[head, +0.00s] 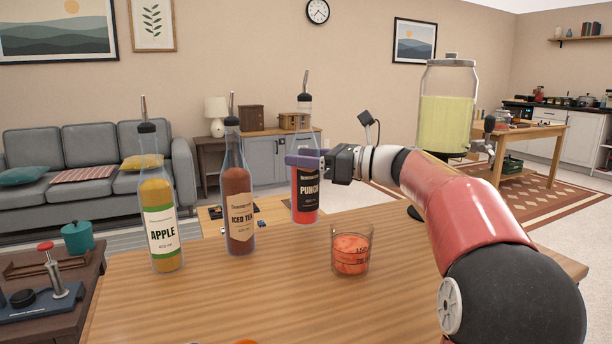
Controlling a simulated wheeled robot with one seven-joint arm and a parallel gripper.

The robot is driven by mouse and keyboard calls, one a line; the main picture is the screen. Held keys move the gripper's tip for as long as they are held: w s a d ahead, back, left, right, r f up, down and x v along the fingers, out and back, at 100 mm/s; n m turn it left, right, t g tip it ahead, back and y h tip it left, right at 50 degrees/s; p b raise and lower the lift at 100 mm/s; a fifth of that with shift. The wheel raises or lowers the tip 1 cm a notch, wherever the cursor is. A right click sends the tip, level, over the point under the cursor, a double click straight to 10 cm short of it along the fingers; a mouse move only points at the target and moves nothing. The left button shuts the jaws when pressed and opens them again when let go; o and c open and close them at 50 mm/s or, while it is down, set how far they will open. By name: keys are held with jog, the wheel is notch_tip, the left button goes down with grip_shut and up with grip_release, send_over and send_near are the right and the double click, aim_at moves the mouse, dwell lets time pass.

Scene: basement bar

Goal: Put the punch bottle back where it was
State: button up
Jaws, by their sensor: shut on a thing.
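The punch bottle (306,203) is clear glass with red liquid, a dark PUNCH label and a black pourer with a metal spout. It looks upright, to the right of the other bottles near the table's far edge. My gripper (303,160) is shut on the bottle above its label, reaching in from the right. I cannot tell whether the bottle's base touches the table. The iced tea bottle (238,190) and the apple bottle (159,205) stand upright to its left. A glass (351,253) with orange-red liquid stands on the table, nearer and to the right.
The wooden table (240,295) is clear in front of the bottles. A large dispenser (447,108) with yellow-green liquid stands behind my arm at the right. A dark side table (45,292) with a press-like tool is at the left. A lower wooden surface (215,213) lies behind the bottles.

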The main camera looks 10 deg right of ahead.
jog(key=shift+f, duration=1.7)
jog(key=o, duration=1.5)
jog(key=shift+f+b, duration=0.2)
jog(key=shift+b, duration=0.1)
jog(key=shift+r, duration=0.25)
send_near(306, 173)
jog(key=shift+w+d+f, duration=0.25)
jog(key=shift+w+d, duration=0.15)
jog(key=shift+d, duration=0.2)
jog(key=shift+w+d+f, duration=0.25)
jog(key=shift+w+d, duration=0.15)
jog(key=shift+d, duration=0.15)
